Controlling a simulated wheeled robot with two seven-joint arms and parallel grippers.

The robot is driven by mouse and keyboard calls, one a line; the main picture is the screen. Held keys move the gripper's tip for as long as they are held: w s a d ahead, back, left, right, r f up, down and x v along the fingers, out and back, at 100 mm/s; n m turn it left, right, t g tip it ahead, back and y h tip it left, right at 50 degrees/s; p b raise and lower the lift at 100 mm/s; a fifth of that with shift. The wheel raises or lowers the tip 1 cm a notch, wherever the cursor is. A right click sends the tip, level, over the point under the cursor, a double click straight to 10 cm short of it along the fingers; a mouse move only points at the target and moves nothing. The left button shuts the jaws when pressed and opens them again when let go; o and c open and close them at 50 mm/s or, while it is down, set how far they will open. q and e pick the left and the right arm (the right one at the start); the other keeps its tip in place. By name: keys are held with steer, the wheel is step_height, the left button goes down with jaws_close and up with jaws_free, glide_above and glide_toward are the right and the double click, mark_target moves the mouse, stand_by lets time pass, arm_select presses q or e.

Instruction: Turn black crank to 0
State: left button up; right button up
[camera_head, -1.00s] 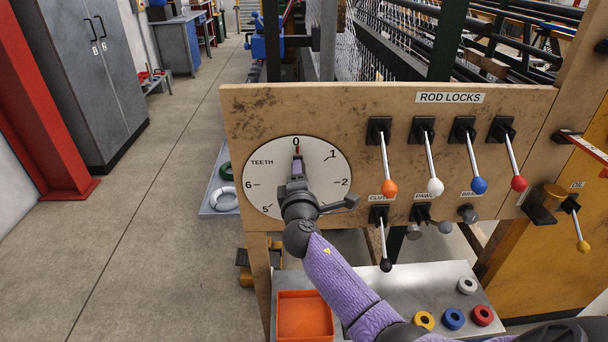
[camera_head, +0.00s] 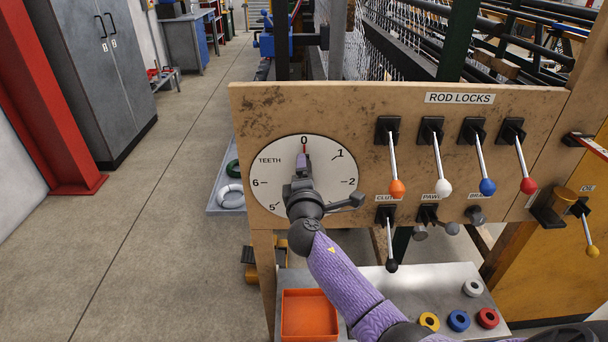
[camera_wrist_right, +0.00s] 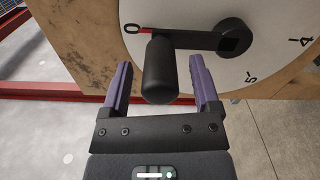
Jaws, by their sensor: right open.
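The black crank (camera_wrist_right: 160,72) sits on the white dial (camera_wrist_right: 195,13), which is marked TEETH in the head view (camera_head: 330,170). In the right wrist view the crank's arm reaches from its square hub to its knob beside the 0 and a red mark. My right gripper (camera_wrist_right: 161,85) is open, with one purple finger on each side of the knob and small gaps showing. In the head view my right gripper (camera_head: 303,163) covers the crank and the dial's middle; the 0 and a red line show above it. My left gripper is out of view.
Levers with orange (camera_head: 397,187), white (camera_head: 443,189), blue (camera_head: 487,186) and red (camera_head: 528,185) knobs stand right of the dial. A black-knobbed clutch lever (camera_head: 391,265) hangs below. An orange tray (camera_head: 309,315) lies on the shelf below the panel.

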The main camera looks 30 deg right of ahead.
steer(key=p+v, duration=0.1)
steer(key=v, duration=0.9)
steer(key=shift+w+f, duration=0.1)
